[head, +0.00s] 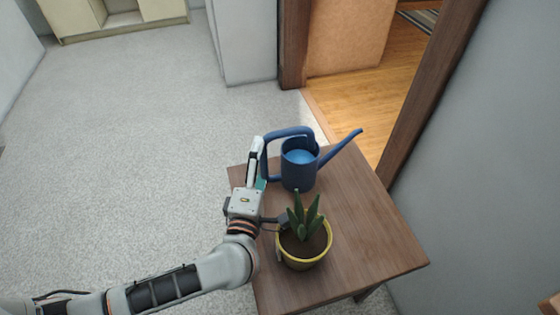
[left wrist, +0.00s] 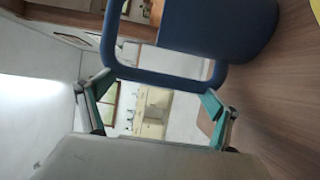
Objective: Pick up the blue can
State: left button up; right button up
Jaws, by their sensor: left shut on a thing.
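The blue can (head: 299,175) is a watering can with a large loop handle on its left and a long spout to the upper right. It stands upright on the wooden table near its far edge. My left gripper (head: 260,168) is at the handle side of the can, shut on the handle. In the left wrist view the blue can (left wrist: 220,28) fills the top, and its handle lies across the space at my left gripper's fingers (left wrist: 155,90). The exact finger contact is hard to see. My right gripper is in neither view.
A potted plant (head: 304,254) in a yellow-rimmed pot stands on the wooden table (head: 372,245), close beside my left wrist. A grey wall is on the right, with a doorway behind the table. Carpet on the left is clear.

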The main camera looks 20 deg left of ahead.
pick_arm(q)
jog(key=shift+r, duration=0.6)
notch_tip(320, 180, up, 8)
jog(key=p, duration=0.3)
jog(key=shift+w+p, duration=0.1)
jog(key=shift+p, duration=0.2)
jog(key=shift+r+p, duration=0.4)
jog(key=shift+r, duration=0.45)
notch_tip(320, 180, up, 10)
jog(key=p, duration=0.4)
jog(key=shift+f, duration=0.25)
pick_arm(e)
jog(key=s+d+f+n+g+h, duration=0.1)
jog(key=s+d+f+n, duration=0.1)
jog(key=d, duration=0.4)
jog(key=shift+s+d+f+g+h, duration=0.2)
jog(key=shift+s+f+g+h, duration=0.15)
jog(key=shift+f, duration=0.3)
pick_arm(q)
jog(key=shift+f, duration=0.1)
